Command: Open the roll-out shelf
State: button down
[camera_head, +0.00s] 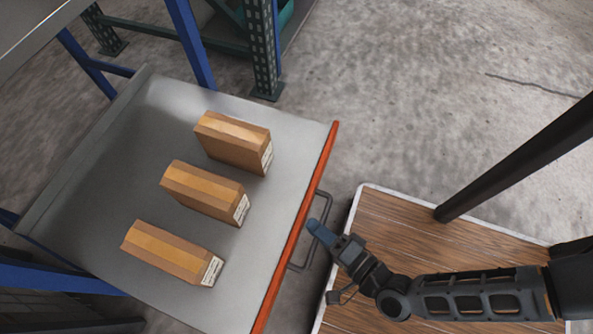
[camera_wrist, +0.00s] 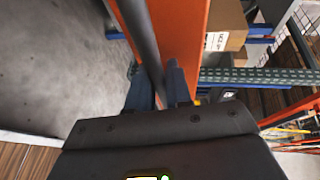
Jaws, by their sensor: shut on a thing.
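The roll-out shelf (camera_head: 90,190) is a grey metal tray with an orange front edge (camera_head: 297,225). It stands out from the blue rack frame, with three brown boxes on it. A grey bar handle (camera_head: 323,208) is fixed to the orange front. My gripper (camera_head: 315,228) is at the handle, with its blue fingers pointing toward the shelf. In the wrist view the handle bar (camera_wrist: 141,40) runs between the two fingers (camera_wrist: 160,88), beside the orange front (camera_wrist: 180,40). My gripper is shut on the handle.
The boxes (camera_head: 205,190) lie in a row on the tray. A wooden-topped platform with a pale rim (camera_head: 362,188) and a black post (camera_head: 520,160) stands at the lower right. Blue rack posts (camera_head: 190,40) stand behind the shelf. Concrete floor at the upper right is clear.

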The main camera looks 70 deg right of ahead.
jog(key=shift+s, duration=1.1)
jog(key=c, duration=1.4)
grip_release()
jog(key=v, duration=0.7)
jog(key=shift+s+a+p, duration=0.15)
jog(key=shift+s+p, duration=0.25)
